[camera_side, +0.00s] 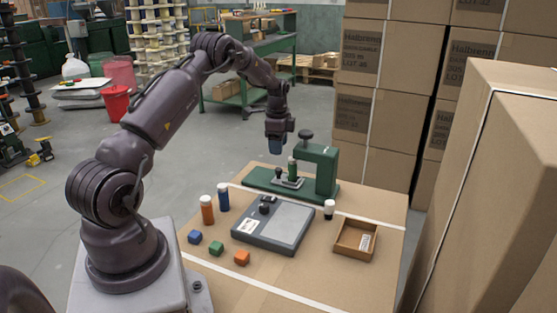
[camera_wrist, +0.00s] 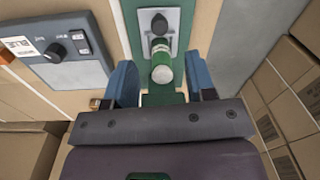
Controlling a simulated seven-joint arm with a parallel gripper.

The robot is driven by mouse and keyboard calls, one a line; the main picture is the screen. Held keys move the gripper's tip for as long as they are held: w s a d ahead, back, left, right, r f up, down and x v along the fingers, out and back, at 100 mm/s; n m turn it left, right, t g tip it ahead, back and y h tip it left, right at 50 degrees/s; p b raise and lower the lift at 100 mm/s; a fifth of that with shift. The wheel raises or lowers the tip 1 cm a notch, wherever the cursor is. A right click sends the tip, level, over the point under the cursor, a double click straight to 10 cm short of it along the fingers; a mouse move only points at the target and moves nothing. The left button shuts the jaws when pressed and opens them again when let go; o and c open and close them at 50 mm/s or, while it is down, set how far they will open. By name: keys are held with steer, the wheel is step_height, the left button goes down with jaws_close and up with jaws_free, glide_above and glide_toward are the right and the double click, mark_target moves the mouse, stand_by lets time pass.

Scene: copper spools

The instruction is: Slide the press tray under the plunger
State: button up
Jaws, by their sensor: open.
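The green press (camera_side: 322,172) stands at the back of the carton-topped table, with a dark knob on top. The small grey metal press tray (camera_side: 288,184) lies on its green base, left of the press column, and carries a green bottle (camera_side: 292,167). In the wrist view the tray (camera_wrist: 174,41) has a black knob (camera_wrist: 159,23), and the bottle's pale cap (camera_wrist: 162,74) lies between the fingers. My gripper (camera_side: 276,147) is open and empty above the tray; its blue fingers (camera_wrist: 162,88) are apart. The plunger tip cannot be made out.
A grey control box (camera_side: 285,228) sits mid-table. Several coloured cubes (camera_side: 216,248) are in front. Stacked cartons (camera_side: 375,120) rise behind.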

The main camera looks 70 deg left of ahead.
steer(key=shift+d+r, duration=0.1)
steer(key=shift+r, duration=2.2)
